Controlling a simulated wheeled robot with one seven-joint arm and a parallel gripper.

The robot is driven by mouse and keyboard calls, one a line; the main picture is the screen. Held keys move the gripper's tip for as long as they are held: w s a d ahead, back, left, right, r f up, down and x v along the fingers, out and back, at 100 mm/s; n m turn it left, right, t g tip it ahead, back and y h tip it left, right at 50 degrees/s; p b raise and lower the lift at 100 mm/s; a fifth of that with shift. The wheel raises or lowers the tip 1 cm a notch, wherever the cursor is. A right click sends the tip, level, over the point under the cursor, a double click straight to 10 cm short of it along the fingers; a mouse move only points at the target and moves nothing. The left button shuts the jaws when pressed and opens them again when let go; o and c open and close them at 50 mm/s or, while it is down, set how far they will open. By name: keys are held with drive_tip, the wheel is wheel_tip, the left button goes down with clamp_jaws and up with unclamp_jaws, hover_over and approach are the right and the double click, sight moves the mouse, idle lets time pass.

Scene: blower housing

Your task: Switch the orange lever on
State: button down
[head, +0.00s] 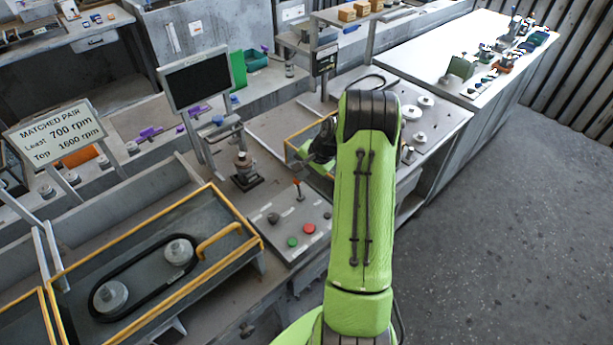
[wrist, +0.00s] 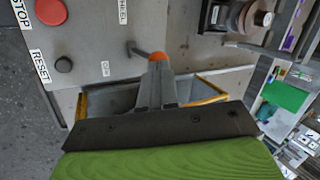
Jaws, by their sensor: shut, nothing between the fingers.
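The orange lever (head: 297,183) stands on the grey control panel (head: 290,215) in the head view, a thin stem with an orange tip. In the wrist view its orange knob (wrist: 157,56) is right at my fingertips, and its dark stem runs left to the panel. My gripper (wrist: 155,73) is shut and empty, beside the knob; I cannot tell whether they touch. In the head view my gripper (head: 318,152) is dark and partly hidden behind my green arm, up and right of the lever. A small white label (wrist: 105,68) sits near the lever's base.
The panel carries a red button (head: 309,228), a green button (head: 292,242) and a dark knob (head: 273,218). A yellow-edged belt tray (head: 215,190) lies to the left. A monitor (head: 197,78) and a clamp-like fixture (head: 245,168) stand behind. A yellow-rimmed bin (head: 290,148) adjoins my gripper.

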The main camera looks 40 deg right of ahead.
drive_tip(key=shift+w+f, duration=0.15)
drive_tip(key=shift+w, duration=0.4)
drive_tip(key=shift+s+r+p, duration=0.15)
drive_tip(key=shift+r+p, duration=0.45)
drive_tip(key=shift+r, duration=0.3)
drive_tip(key=shift+r, duration=0.1)
